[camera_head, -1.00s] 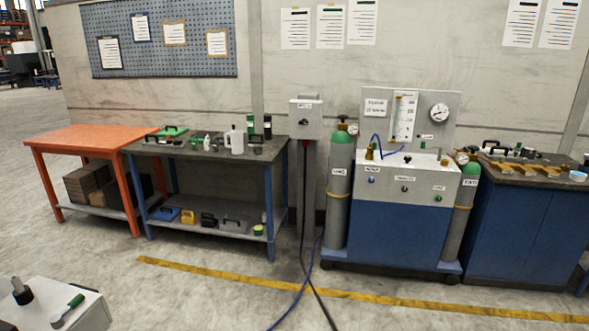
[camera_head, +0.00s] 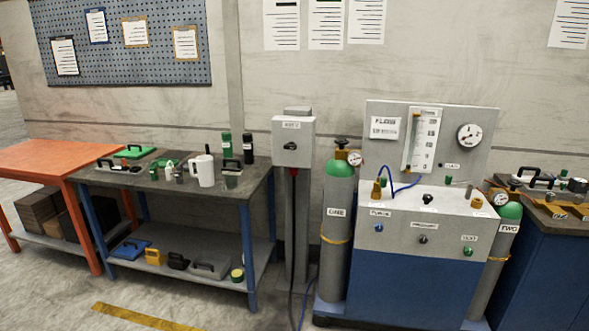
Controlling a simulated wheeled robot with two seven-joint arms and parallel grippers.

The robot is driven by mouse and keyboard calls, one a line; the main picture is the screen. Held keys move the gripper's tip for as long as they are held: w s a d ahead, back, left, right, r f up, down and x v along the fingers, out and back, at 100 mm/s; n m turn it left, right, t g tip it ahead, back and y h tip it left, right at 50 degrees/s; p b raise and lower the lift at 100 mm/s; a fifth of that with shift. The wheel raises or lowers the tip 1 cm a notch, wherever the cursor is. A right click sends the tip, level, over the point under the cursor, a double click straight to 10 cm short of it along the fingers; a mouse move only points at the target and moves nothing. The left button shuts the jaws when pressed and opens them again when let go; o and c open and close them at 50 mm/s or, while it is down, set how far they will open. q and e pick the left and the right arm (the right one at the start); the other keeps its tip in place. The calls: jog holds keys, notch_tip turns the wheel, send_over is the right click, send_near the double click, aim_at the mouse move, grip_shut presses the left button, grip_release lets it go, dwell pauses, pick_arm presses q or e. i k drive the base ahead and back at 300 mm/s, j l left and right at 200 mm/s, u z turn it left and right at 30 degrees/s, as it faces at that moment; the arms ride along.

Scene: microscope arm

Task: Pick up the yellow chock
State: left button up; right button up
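The yellow chock (camera_head: 155,256) appears to be the small yellow block with a handle-like top on the lower shelf of the dark workbench. It sits between a blue case (camera_head: 130,249) on its left and a black item (camera_head: 178,261) on its right. It stands apart from me, across the floor, under the bench top. Neither of my grippers shows in the head view.
The workbench (camera_head: 225,186) carries a white jug (camera_head: 203,171), bottles and tools. An orange table (camera_head: 40,158) adjoins it on the left. A grey post (camera_head: 297,225) with hanging cables and a gas cylinder (camera_head: 338,230) stand to its right. Floor in front is clear.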

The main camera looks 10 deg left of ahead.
aim_at(156, 259)
jog(key=i+j+u, duration=0.1)
jog(key=i+u, duration=0.3)
jog(key=i, duration=0.15)
jog(key=i+u, duration=0.35)
jog(key=i, duration=0.25)
jog(key=i+l+u, duration=0.4)
jog(key=i, duration=0.15)
jog(key=j, duration=0.1)
